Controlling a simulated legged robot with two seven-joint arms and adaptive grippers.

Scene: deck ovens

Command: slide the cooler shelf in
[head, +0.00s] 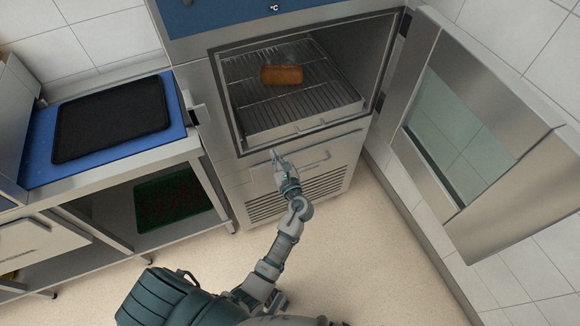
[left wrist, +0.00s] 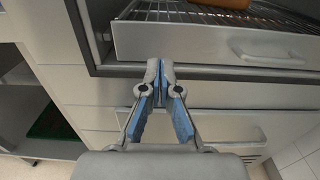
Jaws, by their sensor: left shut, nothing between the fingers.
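The cooler shelf (head: 335,100) is a wire rack with a pale front panel, inside the open cooler cabinet. A brown loaf (head: 282,75) lies on it. In the left wrist view the shelf's front panel (left wrist: 190,43) with its handle stands just above the cabinet's dark lower frame edge, and part of the loaf (left wrist: 222,3) shows at the top. My left gripper (head: 277,155) is shut and empty, in front of the cabinet just below the opening. In the left wrist view the closed fingertips (left wrist: 160,65) are below the shelf's front panel, apparently apart from it. My right gripper is not in view.
The cooler door (head: 475,130) with its glass pane stands wide open on the right. A counter on the left holds a blue board (head: 38,160) with a black tray (head: 110,118) on it. A green crate (head: 172,200) sits below. The floor in front is clear.

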